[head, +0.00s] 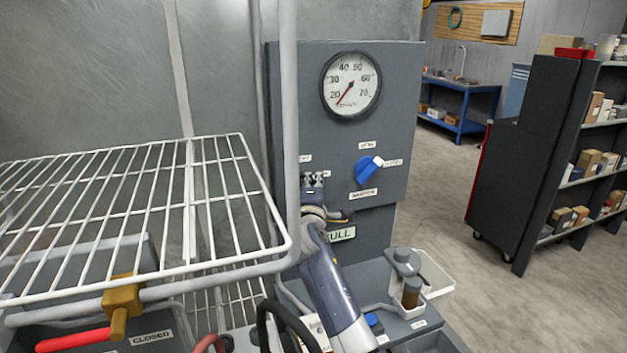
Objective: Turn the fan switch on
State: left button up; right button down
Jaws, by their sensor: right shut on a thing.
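My right gripper (313,181) is up against the lower left of the grey control panel (400,90), left of a blue knob (367,169). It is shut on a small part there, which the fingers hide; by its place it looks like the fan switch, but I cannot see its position. A small label (305,158) shows just above the fingers, too small to read. The blue knob is turned at a slant, with small labels around it, and is apart from the gripper. My left gripper is not in view.
A round gauge (351,84) sits above, its needle at the low end. A white wire rack (120,200) and its upright post (289,100) stand close on the left. A tray with a brown jar (411,293) lies below the panel. Open floor lies right.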

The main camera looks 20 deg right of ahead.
jog(key=shift+f+m, duration=0.1)
jog(key=shift+m, duration=0.3)
jog(key=c, duration=1.7)
grip_release()
jog(key=shift+o, duration=0.2)
jog(key=v, duration=1.2)
